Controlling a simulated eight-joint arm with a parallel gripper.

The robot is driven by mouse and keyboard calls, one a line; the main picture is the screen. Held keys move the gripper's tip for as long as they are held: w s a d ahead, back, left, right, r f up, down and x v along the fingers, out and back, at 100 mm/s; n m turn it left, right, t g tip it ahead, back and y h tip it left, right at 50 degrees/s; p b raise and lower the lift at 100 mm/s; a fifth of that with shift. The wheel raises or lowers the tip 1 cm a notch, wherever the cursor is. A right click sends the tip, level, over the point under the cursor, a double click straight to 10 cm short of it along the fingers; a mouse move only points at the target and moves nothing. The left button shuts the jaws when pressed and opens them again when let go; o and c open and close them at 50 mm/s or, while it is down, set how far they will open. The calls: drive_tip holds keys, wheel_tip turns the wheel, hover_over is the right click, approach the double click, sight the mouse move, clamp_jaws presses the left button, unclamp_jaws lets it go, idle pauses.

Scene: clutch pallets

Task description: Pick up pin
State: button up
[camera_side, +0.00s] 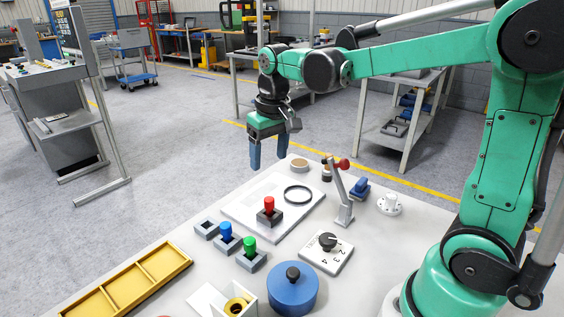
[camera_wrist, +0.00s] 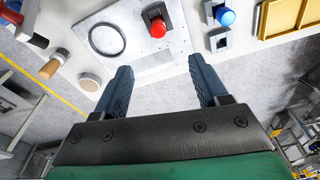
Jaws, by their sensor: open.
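Three pins stand upright in grey blocks on the table. The red pin (camera_side: 269,204) stands in its block on the light plate (camera_side: 247,204). The blue pin (camera_side: 225,231) and the green pin (camera_side: 249,245) stand just in front of the plate. My gripper (camera_side: 269,162) is open and empty, fingers pointing down, above and beyond the table's far edge. In the wrist view, my gripper's fingers (camera_wrist: 160,66) are apart with nothing between them. The red pin (camera_wrist: 157,27) shows beyond the fingertips, and the blue pin (camera_wrist: 227,17) is to its right. I cannot see the green pin there.
A black ring (camera_side: 298,194) lies on the plate. A lever with a red knob (camera_side: 343,190) rises to the right. A dial block (camera_side: 327,251), a blue lidded pot (camera_side: 292,291), an empty grey block (camera_side: 206,229) and a yellow divided tray (camera_side: 135,284) stand nearer.

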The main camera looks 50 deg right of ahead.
sight(269, 199)
wheel_tip(269, 199, down, 6)
drive_tip(key=shift+f, duration=0.25)
drive_tip(key=shift+w+d+f, duration=0.1)
drive_tip(key=shift+w+f, duration=0.05)
drive_tip(key=shift+f, duration=1.2)
drive_tip(key=shift+w+d+f, duration=0.1)
drive_tip(key=shift+w+f, duration=0.05)
drive_tip(key=shift+f, duration=1.15)
clamp_jaws()
